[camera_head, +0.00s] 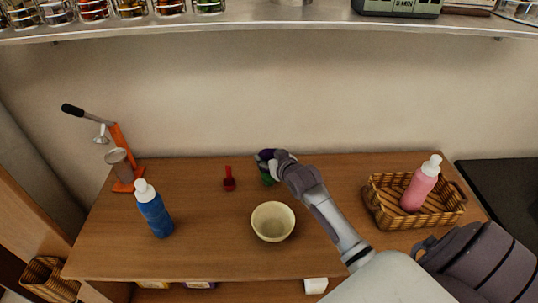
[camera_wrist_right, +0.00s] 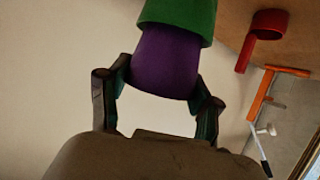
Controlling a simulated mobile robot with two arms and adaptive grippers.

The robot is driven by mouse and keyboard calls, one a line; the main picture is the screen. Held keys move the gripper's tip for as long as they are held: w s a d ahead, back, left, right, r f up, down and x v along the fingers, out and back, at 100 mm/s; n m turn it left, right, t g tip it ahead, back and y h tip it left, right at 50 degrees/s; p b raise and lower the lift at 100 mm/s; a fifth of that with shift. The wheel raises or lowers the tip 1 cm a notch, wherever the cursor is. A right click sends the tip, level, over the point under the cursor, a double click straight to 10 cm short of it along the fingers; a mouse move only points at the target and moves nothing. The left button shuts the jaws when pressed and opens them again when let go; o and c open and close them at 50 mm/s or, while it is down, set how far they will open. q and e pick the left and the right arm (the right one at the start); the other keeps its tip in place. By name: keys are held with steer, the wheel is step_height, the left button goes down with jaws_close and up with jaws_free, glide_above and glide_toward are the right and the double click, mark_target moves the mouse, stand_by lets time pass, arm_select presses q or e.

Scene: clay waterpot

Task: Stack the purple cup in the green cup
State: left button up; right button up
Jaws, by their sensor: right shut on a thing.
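The purple cup (camera_wrist_right: 166,65) is between the two fingers of my right gripper (camera_wrist_right: 163,82), which is shut on it. The green cup (camera_wrist_right: 180,14) shows at the top of the right wrist view, and its edge overlaps the far end of the purple cup. The purple cup appears to be at or partly inside the green cup's mouth; how deep it sits is hidden. In the head view, my right gripper (camera_head: 270,157) covers most of the purple cup, with the green cup (camera_head: 267,178) just below on the table. My left gripper is not in view.
A red scoop-like cup (camera_head: 229,184) stands just left of the green cup. A cream bowl (camera_head: 273,222) is in front. A blue bottle (camera_head: 153,211) and an orange press (camera_head: 122,160) are left. A wicker basket (camera_head: 384,207) with a pink bottle (camera_head: 420,184) is right. A shelf (camera_head: 270,22) hangs above.

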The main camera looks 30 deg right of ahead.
steer(key=shift+f, duration=0.65)
steer(key=o, duration=1.1)
steer(key=shift+r, duration=0.1)
steer(key=shift+r, duration=0.55)
steer(key=b+v, duration=0.1)
steer(key=v, duration=1.1)
